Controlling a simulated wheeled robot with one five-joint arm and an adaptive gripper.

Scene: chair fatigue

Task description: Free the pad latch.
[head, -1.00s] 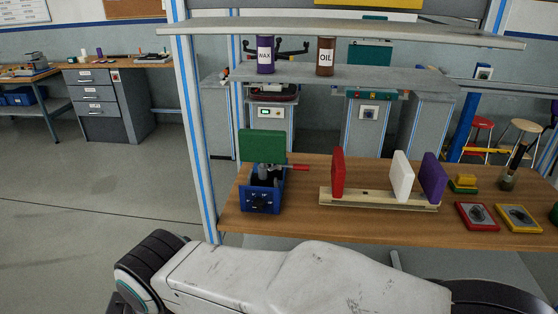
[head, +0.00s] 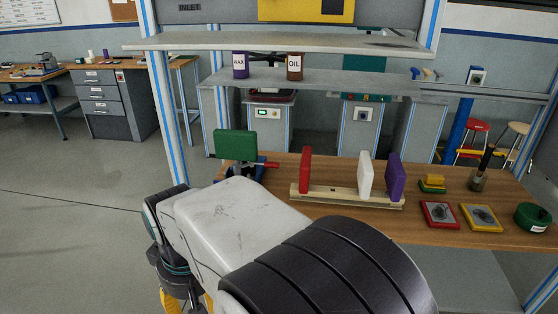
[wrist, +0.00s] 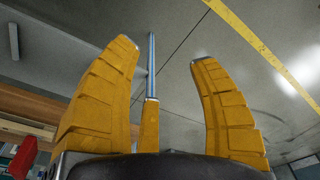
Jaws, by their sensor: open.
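A green pad (head: 237,145) stands upright at the left end of the wooden bench. A red lever handle (head: 268,165) sticks out to the right just below it; I take this to be the latch. My arm hides most of the blue base under the pad. My gripper (wrist: 166,54) shows yellow fingers spread apart and empty in the wrist view. In the head view, part of my gripper (head: 185,302) shows at the bottom edge, below and left of the bench, well apart from the pad and lever.
A wooden rack (head: 345,198) holds red, white and purple pads upright, right of the lever. Red (head: 440,214) and yellow (head: 481,217) framed plates and a green round tin (head: 533,217) lie farther right. A blue-striped post (head: 163,110) stands left of the pad.

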